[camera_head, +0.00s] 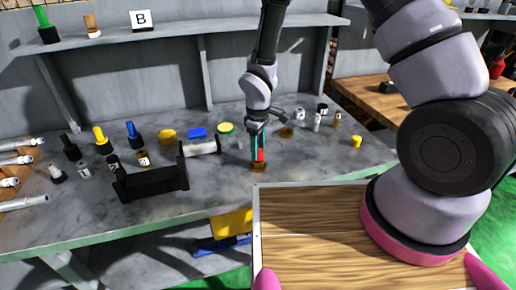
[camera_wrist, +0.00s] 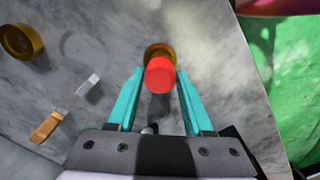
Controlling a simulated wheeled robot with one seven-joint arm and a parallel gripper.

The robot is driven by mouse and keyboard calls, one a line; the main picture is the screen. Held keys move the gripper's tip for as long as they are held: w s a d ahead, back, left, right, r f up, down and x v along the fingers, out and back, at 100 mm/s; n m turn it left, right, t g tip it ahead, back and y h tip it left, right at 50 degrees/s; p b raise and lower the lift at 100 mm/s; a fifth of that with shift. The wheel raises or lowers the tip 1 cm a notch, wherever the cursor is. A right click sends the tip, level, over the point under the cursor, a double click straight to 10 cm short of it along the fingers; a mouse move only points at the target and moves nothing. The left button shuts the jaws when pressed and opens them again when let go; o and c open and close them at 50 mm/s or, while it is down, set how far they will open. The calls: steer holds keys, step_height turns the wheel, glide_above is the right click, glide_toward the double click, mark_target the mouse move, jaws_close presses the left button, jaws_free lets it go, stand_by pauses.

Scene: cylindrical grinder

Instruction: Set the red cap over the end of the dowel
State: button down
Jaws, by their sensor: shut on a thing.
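The red cap (camera_head: 260,155) is between the teal fingertips of my gripper (camera_head: 258,146), which points down over the bench. In the wrist view the red cap (camera_wrist: 160,76) sits between the two tips of my gripper (camera_wrist: 159,75), which are shut on it. A brown-gold round piece (camera_head: 258,168) is directly below the cap on the bench; in the wrist view it shows partly behind the cap (camera_wrist: 157,50). I cannot tell whether this piece is the dowel's end, or whether the cap touches it.
A black cradle (camera_head: 150,183) and a grey cylinder (camera_head: 203,147) stand left of my gripper. Several bottles and small parts stand behind. A gold disc (camera_head: 287,132) lies behind right.

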steer(key=shift+c, duration=1.1)
jaws_free()
step_height(320, 180, up, 11)
steer(key=shift+f, duration=0.1)
